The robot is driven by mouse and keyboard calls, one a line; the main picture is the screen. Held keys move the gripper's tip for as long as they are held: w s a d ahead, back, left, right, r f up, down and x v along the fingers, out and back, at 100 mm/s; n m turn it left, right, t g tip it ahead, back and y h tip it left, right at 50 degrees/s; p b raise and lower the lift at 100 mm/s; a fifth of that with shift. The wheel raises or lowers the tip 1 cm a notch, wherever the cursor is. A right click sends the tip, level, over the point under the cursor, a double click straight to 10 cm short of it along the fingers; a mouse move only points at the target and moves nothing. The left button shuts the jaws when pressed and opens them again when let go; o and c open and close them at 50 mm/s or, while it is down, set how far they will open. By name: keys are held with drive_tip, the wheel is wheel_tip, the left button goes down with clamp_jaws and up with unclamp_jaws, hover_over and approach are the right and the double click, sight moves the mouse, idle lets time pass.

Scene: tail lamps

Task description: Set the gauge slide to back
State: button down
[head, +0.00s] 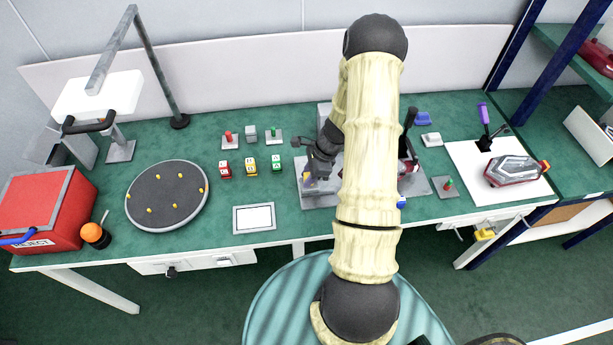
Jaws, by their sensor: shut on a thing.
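A grey fixture plate (318,201) lies near the front middle of the green bench, and my arm covers much of it. My gripper (312,172) is low over the left part of this plate, pointing down. It is shut on a small purple part (308,180) there, which looks like the gauge slide. The fingers and arm hide most of this part, so I cannot tell its exact position along its travel.
A round dark turntable (166,196) with yellow pegs and a red reject box (45,209) stand at left. Small red, yellow and green blocks (250,166) and a framed white card (254,218) lie left of the fixture. A lamp housing (512,171) lies on a white board at right.

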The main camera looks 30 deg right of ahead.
drive_tip(key=shift+a, duration=0.2)
drive_tip(key=c, duration=1.1)
unclamp_jaws()
drive_tip(key=shift+w+a, duration=0.1)
drive_tip(key=b+v, duration=0.1)
drive_tip(key=v, duration=1.6)
drive_tip(key=shift+r, duration=0.2)
